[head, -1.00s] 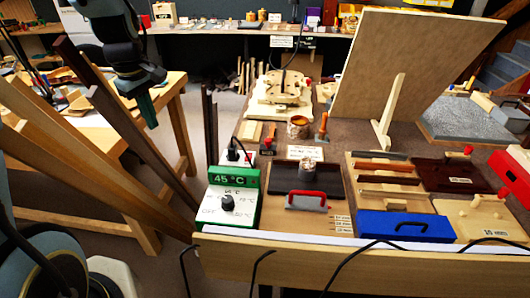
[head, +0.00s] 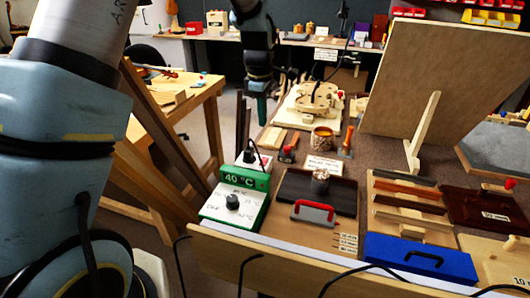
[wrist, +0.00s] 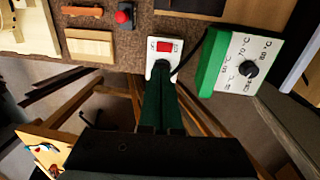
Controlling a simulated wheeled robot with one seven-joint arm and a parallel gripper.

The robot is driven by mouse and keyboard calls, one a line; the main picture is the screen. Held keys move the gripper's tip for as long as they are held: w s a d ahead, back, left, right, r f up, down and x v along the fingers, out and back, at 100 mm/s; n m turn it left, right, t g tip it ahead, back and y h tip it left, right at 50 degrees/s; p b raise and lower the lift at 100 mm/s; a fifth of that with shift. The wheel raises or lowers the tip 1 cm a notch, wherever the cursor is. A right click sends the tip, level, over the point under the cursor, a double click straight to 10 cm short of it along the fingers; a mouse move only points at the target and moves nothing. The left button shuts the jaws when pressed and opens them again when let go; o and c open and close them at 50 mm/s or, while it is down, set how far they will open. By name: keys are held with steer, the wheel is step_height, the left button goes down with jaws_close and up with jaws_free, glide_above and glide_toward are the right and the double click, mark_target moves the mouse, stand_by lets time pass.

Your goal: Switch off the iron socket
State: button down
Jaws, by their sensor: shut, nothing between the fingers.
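The iron socket is a small white box with a red switch (wrist: 166,47), seen in the wrist view just beyond my fingertips. In the head view the socket (head: 243,163) stands behind the green temperature box (head: 235,205), with a black plug and cable at it. The green box's display reads 40 °C; its white dial face (wrist: 250,62) is right of the socket in the wrist view. My gripper (wrist: 160,68) has green fingers, closed together and empty. They overlap the socket's near edge in the wrist view; I cannot tell whether they touch it. In the head view my gripper (head: 262,110) hangs above the bench's left side.
A red button (wrist: 123,16) and a wooden block (wrist: 90,47) lie left of the socket in the wrist view. A dark tray (head: 335,190) with a red-handled tool and a blue box (head: 420,262) are to the right. Dark upright strips stand near the bench's left edge.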

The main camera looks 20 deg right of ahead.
mark_target(265, 159)
steer(key=f+p, duration=0.1)
steer(key=f, duration=0.3)
steer(key=w+f+p, duration=0.1)
steer(key=f+p, duration=0.1)
steer(key=f, duration=0.3)
steer(key=d+f+p, duration=0.1)
steer(key=f, duration=0.3)
steer(key=shift+w+f, duration=0.15)
steer(key=shift+f, duration=0.1)
steer(key=shift+f, duration=0.15)
